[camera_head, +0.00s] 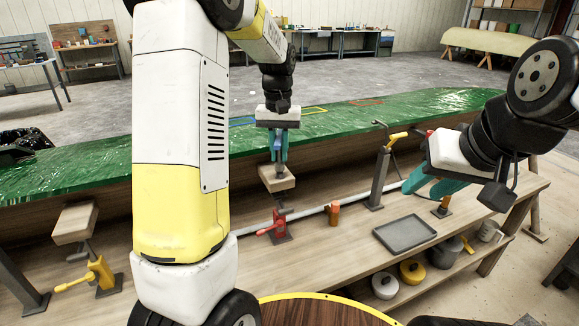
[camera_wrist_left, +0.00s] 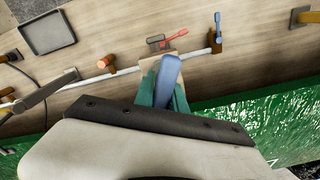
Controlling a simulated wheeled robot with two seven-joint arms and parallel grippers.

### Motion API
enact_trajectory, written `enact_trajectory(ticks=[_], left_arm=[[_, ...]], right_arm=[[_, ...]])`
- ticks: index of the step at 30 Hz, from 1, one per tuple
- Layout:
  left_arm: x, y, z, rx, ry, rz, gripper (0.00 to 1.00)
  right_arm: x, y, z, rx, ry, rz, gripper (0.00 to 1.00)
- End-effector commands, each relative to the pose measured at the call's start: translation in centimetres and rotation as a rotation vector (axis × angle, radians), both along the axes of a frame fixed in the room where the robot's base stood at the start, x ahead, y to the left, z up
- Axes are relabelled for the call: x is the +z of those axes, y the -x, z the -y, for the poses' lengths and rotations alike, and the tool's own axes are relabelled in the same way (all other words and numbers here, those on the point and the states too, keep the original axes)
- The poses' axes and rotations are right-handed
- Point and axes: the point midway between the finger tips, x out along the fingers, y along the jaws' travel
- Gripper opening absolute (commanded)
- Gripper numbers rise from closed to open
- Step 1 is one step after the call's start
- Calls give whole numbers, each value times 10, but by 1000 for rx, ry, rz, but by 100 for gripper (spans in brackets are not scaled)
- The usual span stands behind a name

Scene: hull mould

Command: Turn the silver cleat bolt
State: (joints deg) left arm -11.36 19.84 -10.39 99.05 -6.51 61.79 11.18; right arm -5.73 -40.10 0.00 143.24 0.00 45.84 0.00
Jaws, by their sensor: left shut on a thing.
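My left gripper (camera_head: 279,160) points down over a small wooden block (camera_head: 277,181) at the near side of the green hull (camera_head: 330,120). Its teal fingers are shut on a blue handle, which shows between them in the left wrist view (camera_wrist_left: 168,80). A small grey piece below the fingertips meets the block; I cannot tell if it is the silver cleat bolt or a tool tip, and the fingers hide most of it. My right gripper (camera_head: 424,187) is open and empty, above the bench at the right.
A red toggle clamp (camera_head: 278,227) and an orange cylinder (camera_head: 334,213) stand near the block. A silver rail (camera_head: 310,211) runs along the bench. A grey post with a yellow handle (camera_head: 397,136) rises between the grippers. A dark tray (camera_head: 405,234) lies at the front right.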

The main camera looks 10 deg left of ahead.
Motion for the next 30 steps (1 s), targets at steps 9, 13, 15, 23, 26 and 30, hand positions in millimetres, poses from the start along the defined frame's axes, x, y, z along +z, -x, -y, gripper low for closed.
enact_trajectory(ticks=[9, 13, 15, 23, 26, 30], left_arm=[[-8, 0, 0, 0, 0, -1, 0], [-11, 0, 0, 0, 0, -1, 0], [-13, 0, 0, 0, 0, -1, 0], [-20, 0, 0, 0, 0, 0, 0], [-20, 0, 0, 0, 0, 0, 0], [-20, 0, 0, -33, 0, 0, 0]], right_arm=[[0, 0, 0, 0, 0, 0, 36], [0, 0, 0, 0, 0, 0, 36], [0, 0, 0, 0, 0, 0, 36], [0, 0, 0, 0, 0, 0, 36], [0, 0, 0, 0, 0, 0, 36], [0, 0, 0, 0, 0, 0, 36]])
